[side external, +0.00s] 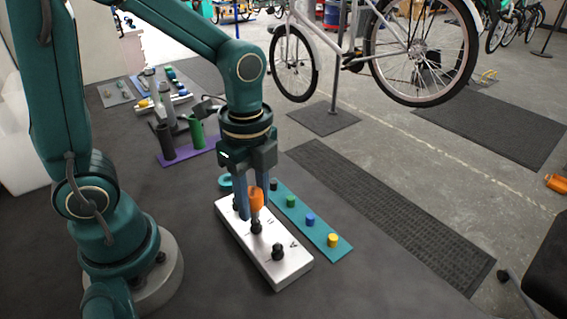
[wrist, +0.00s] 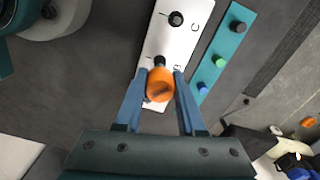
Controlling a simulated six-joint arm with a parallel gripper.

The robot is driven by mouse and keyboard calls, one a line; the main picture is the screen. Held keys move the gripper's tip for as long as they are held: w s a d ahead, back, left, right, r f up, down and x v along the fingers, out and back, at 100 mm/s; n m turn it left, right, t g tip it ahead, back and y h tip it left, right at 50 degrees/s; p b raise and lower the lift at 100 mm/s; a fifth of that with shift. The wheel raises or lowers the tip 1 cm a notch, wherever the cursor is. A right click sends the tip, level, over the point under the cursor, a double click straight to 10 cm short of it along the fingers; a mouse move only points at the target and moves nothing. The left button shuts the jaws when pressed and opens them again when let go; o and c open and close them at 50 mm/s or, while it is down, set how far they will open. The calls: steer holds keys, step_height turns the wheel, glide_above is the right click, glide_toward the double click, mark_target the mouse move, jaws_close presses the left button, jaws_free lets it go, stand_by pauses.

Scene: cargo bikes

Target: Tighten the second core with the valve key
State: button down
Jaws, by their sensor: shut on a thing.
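My gripper (side external: 256,208) is shut on the orange valve key (side external: 256,197), with one blue finger on each side of it. The key is upright above the middle black core (side external: 256,228) of a silver block (side external: 292,268). Whether the key's lower end touches that core is hard to tell. Other black cores stand at the far end (side external: 236,204) and near end (side external: 278,252) of the block. In the wrist view the key (wrist: 160,86) hides part of the block (wrist: 186,42), beside the letter B. A core by the letter C (wrist: 176,19) is uncovered.
A teal strip (side external: 320,234) with black, green, blue and yellow caps lies right alongside the block. A teal ring (side external: 225,181) lies behind it. The dark bench in front of the block is clear.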

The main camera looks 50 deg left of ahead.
steer(key=shift+f, duration=1.25)
stand_by(1.8)
steer(key=m, duration=0.5)
steer(key=shift+m, duration=0.4)
steer(key=m, duration=0.6)
steer(key=c, duration=0.5)
jaws_free()
